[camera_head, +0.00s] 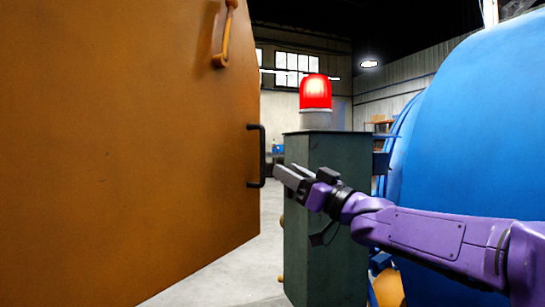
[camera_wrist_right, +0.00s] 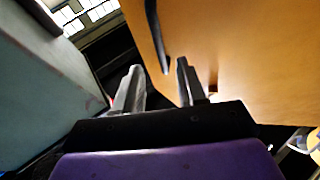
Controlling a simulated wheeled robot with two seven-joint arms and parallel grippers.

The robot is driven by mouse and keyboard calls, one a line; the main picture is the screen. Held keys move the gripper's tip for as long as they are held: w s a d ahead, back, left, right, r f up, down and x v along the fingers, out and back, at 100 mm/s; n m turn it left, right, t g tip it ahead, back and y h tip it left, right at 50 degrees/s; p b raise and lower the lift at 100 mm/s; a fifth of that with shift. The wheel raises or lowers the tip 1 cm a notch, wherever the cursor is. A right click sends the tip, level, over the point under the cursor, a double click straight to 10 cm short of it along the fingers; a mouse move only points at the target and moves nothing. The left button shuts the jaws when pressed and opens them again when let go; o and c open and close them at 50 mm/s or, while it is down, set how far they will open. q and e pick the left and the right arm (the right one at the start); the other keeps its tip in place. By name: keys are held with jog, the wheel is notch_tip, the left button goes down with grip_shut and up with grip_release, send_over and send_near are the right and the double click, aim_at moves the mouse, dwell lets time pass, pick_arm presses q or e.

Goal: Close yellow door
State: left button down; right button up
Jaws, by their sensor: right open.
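The yellow door (camera_head: 120,150), orange-yellow in colour, fills the left of the head view and stands swung open, apart from the blue drum machine (camera_head: 470,130). A black bar handle (camera_head: 256,156) sits upright near the door's right edge. My right gripper (camera_head: 284,176) is just right of that handle, its fingers pointing left toward it. In the right wrist view the gripper (camera_wrist_right: 158,85) is open and empty, with the door (camera_wrist_right: 250,60) on the right and the dark handle (camera_wrist_right: 157,38) ahead of the fingers. My left gripper is not in view.
A grey-green cabinet (camera_head: 325,220) with a red lit beacon (camera_head: 315,92) on top stands behind my right gripper, close to it. A yellow latch handle (camera_head: 225,35) is high on the door. Open floor (camera_head: 225,275) shows between door and cabinet.

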aim_at(263, 179)
jog(key=p+x, duration=0.1)
jog(key=x, duration=0.8)
grip_shut()
